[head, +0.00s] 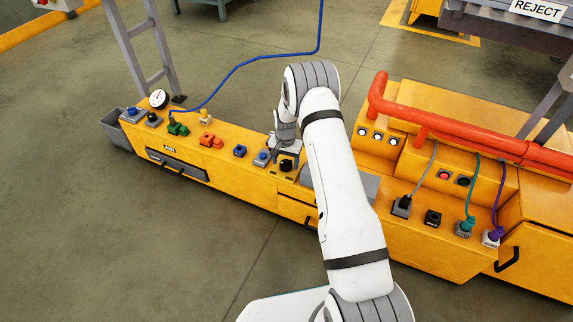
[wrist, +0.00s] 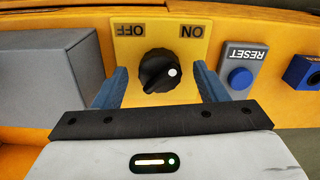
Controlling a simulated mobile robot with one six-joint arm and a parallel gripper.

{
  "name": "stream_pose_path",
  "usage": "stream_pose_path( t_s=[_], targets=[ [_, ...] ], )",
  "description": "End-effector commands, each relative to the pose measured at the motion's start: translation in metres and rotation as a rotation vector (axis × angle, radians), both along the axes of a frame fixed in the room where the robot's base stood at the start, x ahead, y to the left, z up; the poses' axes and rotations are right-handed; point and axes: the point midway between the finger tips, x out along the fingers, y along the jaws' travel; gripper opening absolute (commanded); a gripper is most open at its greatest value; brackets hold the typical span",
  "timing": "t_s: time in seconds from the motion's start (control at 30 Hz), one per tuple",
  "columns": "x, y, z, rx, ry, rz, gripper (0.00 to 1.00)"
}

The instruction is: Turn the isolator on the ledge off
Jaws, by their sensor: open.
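The isolator is a round black knob (wrist: 154,73) on a yellow plate (wrist: 160,33), with upside-down OFF at left and ON at right in the wrist view. The knob's white dot sits at its right side, toward the ON label. In the head view the isolator knob (head: 286,165) is on the yellow ledge (head: 220,166), partly covered by my gripper. My gripper (wrist: 160,70) is open, with one blue finger on each side of the knob. Gaps show between fingers and knob. I cannot tell how high the fingertips are above the plate.
A grey RESET box with a blue button (wrist: 240,78) stands close beside the right finger in the wrist view. A grey block (wrist: 50,72) is close to the left finger. More controls, a gauge (head: 159,98) and cabled plugs line the ledge. A red pipe (head: 450,135) runs behind at right.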

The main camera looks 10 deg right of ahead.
Motion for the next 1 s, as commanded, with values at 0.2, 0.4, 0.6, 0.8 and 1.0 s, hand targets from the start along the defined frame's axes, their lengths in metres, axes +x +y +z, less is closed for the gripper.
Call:
stream_pose_path(
  t_s=[0.2, 0.4, 0.6, 0.8, 1.0],
  targets=[
    [0.0001, -0.0004, -0.0082, 0.000, -0.001, 0.000, 0.66],
    [0.0000, -0.0007, -0.0079, 0.000, 0.000, -0.001, 0.59],
    [-0.0001, -0.0010, -0.0078, 0.000, 0.000, -0.001, 0.42],
    [-0.0001, -0.0011, -0.0077, 0.000, 0.000, -0.001, 0.26],
    [-0.0001, -0.0012, -0.0077, 0.000, 0.000, 0.003, 0.21]
  ],
)
